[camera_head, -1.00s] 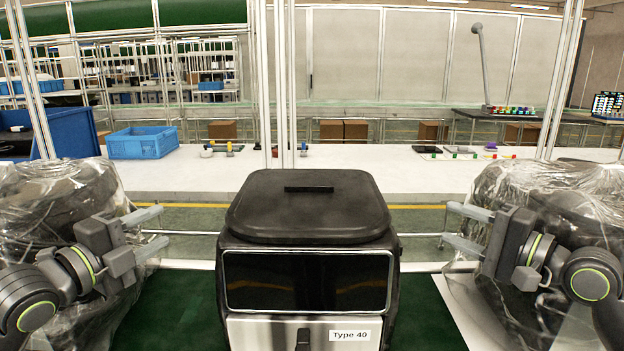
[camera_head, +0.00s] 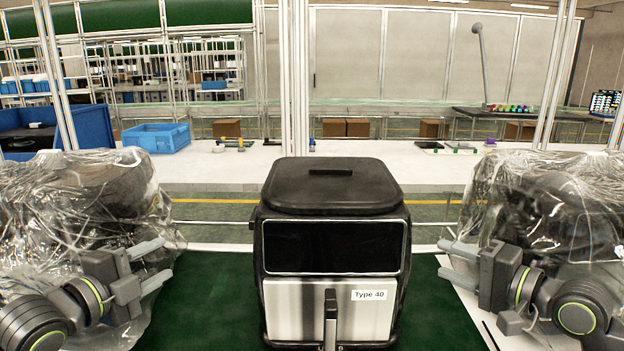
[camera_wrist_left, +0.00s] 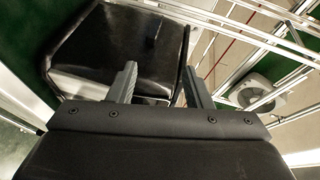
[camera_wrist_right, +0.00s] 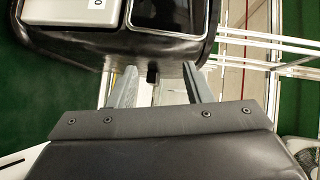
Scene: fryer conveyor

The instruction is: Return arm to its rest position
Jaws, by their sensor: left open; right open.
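My left gripper (camera_head: 157,263) is open and empty at the left of the head view, beside the fryer. It also shows in the left wrist view (camera_wrist_left: 160,88), with nothing between its fingers. My right gripper (camera_head: 446,262) is open and empty at the right of the head view. Its spread fingers also show in the right wrist view (camera_wrist_right: 160,88). The black and silver fryer (camera_head: 333,240), labelled "Type 40", stands upright between the grippers, apart from both. Its lid is shut and its front handle faces me.
The fryer stands on a green surface (camera_head: 210,300). Behind it runs a long white table (camera_head: 350,172) with a blue crate (camera_head: 157,138) and small items. Vertical metal posts (camera_head: 300,80) rise behind the fryer. A white sheet (camera_head: 465,295) lies under my right gripper.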

